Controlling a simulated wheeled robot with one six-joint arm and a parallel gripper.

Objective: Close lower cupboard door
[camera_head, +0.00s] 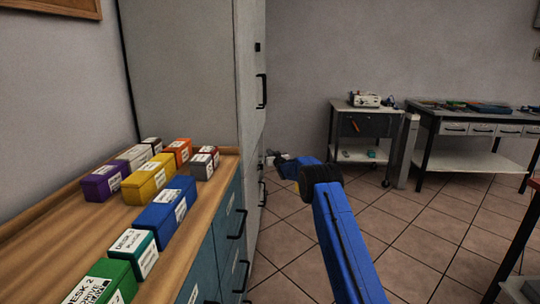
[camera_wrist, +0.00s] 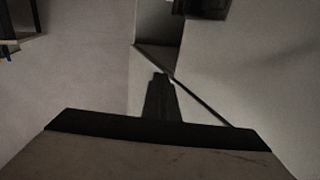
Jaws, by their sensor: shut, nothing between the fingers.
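A tall grey cupboard (camera_head: 185,70) stands beyond the counter at the left, its front seen almost edge-on. Its upper door has a black handle (camera_head: 262,91). The narrow strip of the lower cupboard door (camera_head: 251,190) shows below, with a dark handle near its right edge. I cannot tell how far that door stands open. My gripper (camera_head: 269,156) is at the cupboard's front, near the top of the lower door; contact is unclear. In the wrist view my gripper (camera_wrist: 160,76) is shut and empty, before pale panels with a dark diagonal line.
A wooden counter (camera_head: 45,235) with several labelled boxes and blue drawers runs along the left. A wheeled cart (camera_head: 368,125) and a workbench (camera_head: 480,119) stand at the back right. A dark table edge shows at the far right. The tiled floor (camera_head: 400,215) between is clear.

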